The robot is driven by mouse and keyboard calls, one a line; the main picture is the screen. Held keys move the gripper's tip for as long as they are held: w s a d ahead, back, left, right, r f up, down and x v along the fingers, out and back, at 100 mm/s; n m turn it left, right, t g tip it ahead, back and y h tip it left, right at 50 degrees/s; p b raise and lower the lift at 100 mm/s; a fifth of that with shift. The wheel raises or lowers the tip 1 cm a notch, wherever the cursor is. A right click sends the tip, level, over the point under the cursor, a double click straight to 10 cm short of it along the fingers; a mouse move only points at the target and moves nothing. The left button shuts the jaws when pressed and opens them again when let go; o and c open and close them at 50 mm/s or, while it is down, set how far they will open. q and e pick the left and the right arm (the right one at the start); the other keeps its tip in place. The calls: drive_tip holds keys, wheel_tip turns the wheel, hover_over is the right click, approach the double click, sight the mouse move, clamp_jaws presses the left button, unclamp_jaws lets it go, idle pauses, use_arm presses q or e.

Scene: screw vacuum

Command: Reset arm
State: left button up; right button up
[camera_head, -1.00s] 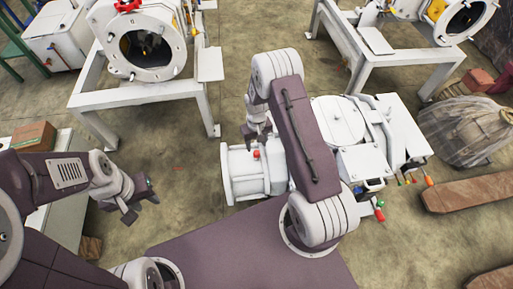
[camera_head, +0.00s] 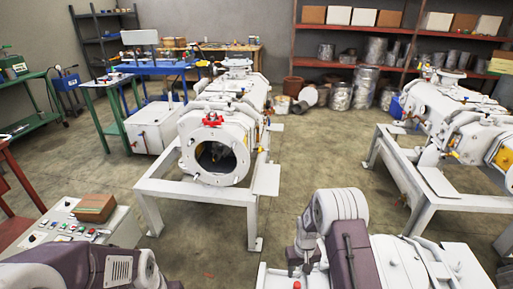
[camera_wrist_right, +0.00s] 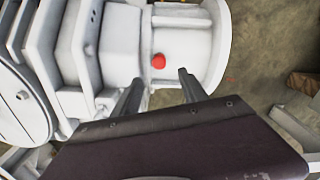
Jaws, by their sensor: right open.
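My right arm (camera_head: 338,225) reaches in at the bottom centre of the head view, bent over a white vacuum machine (camera_head: 395,262). My right gripper (camera_head: 303,268) points down over the machine's left end. In the right wrist view, the same gripper (camera_wrist_right: 161,78) is open, with nothing between its two dark fingers. A red knob (camera_wrist_right: 158,61) on the white machine shows just beyond the fingertips; I cannot tell the gap. My left arm (camera_head: 85,265) is at the bottom left of the head view. Its gripper is largely cut off by the lower edge.
A white pump on a frame (camera_head: 208,195) stands ahead, its round port facing me. Another framed machine (camera_head: 450,115) stands at right. Open floor (camera_head: 320,150) lies between the machines.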

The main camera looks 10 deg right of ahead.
wheel_tip(320, 180, up, 14)
drive_tip(key=w+a+t, duration=0.1)
drive_tip(key=a+t, duration=0.1)
drive_tip(key=t, duration=0.1)
drive_tip(key=s+a+r+g, duration=0.1)
drive_tip(key=s+r, duration=0.1)
drive_tip(key=s, duration=0.6)
drive_tip(key=s+a+r, duration=0.1)
drive_tip(key=s+r, duration=0.1)
drive_tip(key=s, duration=0.7)
wheel_tip(320, 180, up, 18)
drive_tip(key=p, duration=1.8)
drive_tip(key=shift+s+f+g, duration=0.15)
drive_tip(key=shift+s+g, duration=0.1)
drive_tip(key=shift+g, duration=0.15)
drive_tip(key=shift+d, duration=0.1)
